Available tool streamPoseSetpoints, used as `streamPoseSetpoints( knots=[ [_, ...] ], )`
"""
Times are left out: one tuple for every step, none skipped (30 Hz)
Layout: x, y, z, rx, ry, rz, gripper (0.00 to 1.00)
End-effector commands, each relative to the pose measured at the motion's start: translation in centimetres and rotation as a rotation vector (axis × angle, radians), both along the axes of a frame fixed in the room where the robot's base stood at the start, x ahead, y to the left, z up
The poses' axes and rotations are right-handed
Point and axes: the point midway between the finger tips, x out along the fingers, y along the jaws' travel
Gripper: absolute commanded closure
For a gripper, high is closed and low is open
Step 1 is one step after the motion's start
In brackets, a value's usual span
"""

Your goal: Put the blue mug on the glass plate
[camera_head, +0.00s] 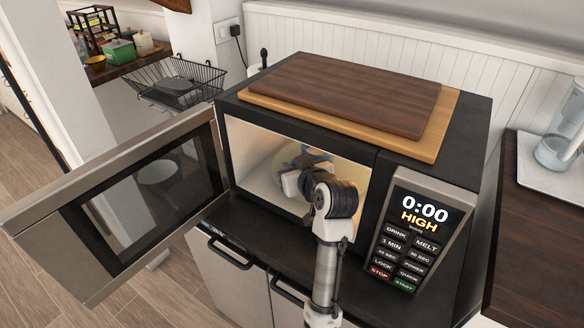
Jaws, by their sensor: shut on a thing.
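The microwave (377,200) stands with its door open to the left and its inside lit. My gripper (303,172) reaches into it and is shut on the blue mug (311,151). Only a small blue part of the mug shows, as my gripper and wrist hide the rest. A pale round shape, seemingly the glass plate (283,161), shows in part behind my gripper. I cannot tell whether the mug touches the plate.
The open microwave door (138,200) juts out to the left of my arm. The control panel (407,243) is close on the right. Two cutting boards (350,92) lie on top. A wire rack (175,82) stands at the back left.

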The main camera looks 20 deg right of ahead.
Motion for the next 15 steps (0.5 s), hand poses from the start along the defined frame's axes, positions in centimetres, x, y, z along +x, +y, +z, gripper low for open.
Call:
streamPoseSetpoints(
  knots=[
    [0.02,0.03,-0.05,-0.002,-0.003,0.001,1.00],
    [0.02,0.04,-0.17,-0.002,-0.003,0.001,1.00],
    [0.03,0.04,-0.31,-0.002,-0.003,0.001,1.00],
    [0.03,0.04,-0.36,0.000,0.000,0.001,0.87],
    [0.04,0.03,-0.32,0.000,0.000,0.001,0.83],
    [0.04,0.03,-0.32,0.000,0.000,0.001,0.78],
    [0.04,0.03,-0.32,0.000,0.000,0.001,0.74],
    [0.04,0.03,-0.32,0.000,0.000,0.001,0.70],
    [0.04,0.03,-0.32,0.000,0.000,0.001,0.68],
    [0.04,0.03,-0.32,0.000,0.000,0.001,0.68],
    [0.04,0.03,-0.32,0.000,0.000,0.001,0.68],
    [0.04,0.03,-0.32,0.000,0.000,0.000,0.68],
    [0.04,0.02,-0.32,0.000,0.000,0.000,0.68],
    [0.03,0.02,-0.31,0.000,0.000,0.000,0.68],
    [0.03,0.02,-0.23,0.000,0.000,0.000,0.68]
  ],
)
